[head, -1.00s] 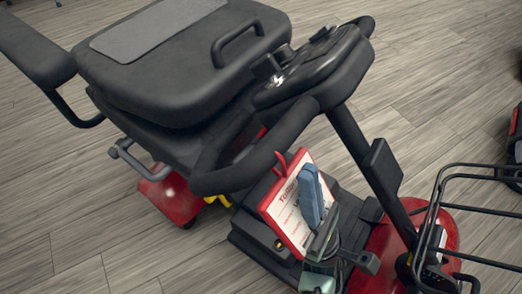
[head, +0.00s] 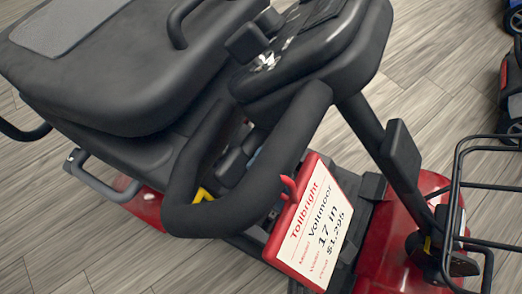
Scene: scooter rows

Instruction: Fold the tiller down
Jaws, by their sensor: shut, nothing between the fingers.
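The scooter's tiller has a black control console (head: 330,50) at its top and a thick looped handlebar (head: 190,210) in front of it. Its black column (head: 370,135) slopes down to the right to a dark joint (head: 430,255) at the red front deck (head: 385,240). The tiller stands raised, tilted towards the seat (head: 110,75), with the console close beside it. A small bluish patch shows inside the handlebar loop; I cannot tell what it is. I cannot make out my gripper in the head view.
A red-framed price tag (head: 315,225) reading "Tollbright" stands below the handlebar. A black wire basket (head: 480,185) is at the right. Part of the red rear body (head: 145,205) shows under the seat. Other scooters (head: 511,90) stand at the right edge. Wood-plank floor is open at the upper right.

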